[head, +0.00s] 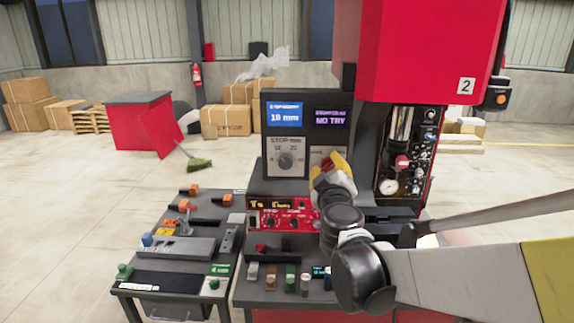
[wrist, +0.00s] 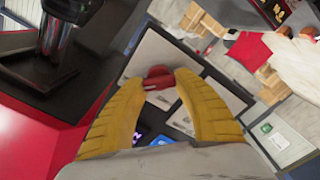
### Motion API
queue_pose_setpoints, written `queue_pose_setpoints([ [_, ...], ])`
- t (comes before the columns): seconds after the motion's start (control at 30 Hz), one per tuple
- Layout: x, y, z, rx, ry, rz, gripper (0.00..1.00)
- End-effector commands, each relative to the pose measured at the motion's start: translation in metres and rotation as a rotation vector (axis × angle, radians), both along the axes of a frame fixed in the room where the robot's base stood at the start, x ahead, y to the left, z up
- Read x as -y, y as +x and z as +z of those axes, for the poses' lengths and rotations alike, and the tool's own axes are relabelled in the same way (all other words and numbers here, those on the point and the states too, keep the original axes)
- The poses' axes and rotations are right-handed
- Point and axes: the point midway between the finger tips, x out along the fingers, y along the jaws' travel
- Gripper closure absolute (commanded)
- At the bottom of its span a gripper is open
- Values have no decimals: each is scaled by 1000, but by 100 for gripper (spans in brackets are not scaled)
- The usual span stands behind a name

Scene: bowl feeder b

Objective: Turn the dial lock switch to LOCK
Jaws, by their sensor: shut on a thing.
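A grey control box (head: 258,135) stands on the dark bench in the head view. A red knob (wrist: 158,73), which looks like the dial lock switch, sits on a pale panel (wrist: 210,85) in the wrist view. My gripper (head: 333,165) is at the box's lower right in the head view and hides the switch there. In the wrist view my gripper's yellow fingers (wrist: 160,82) are shut on the red knob, one on each side. The knob's lower part is hidden by the fingers, and I cannot read its LOCK marking or its angle.
A STOP mm dial (head: 285,161) is left of my gripper. Above are a blue screen (head: 285,115) reading 10 mm and a dark screen (head: 332,118). A red press (head: 425,50) and its gauge column (head: 402,150) stand close on the right. A red display unit (head: 282,213) lies below.

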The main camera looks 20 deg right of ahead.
Motion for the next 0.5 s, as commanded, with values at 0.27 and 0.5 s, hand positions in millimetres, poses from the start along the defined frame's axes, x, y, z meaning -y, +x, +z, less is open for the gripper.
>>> queue_pose_setpoints([
  [0.27, 0, 1, 1, 4, 13, 0, 95],
  [0.5, 0, 1, 1, 4, 12, 0, 58],
])
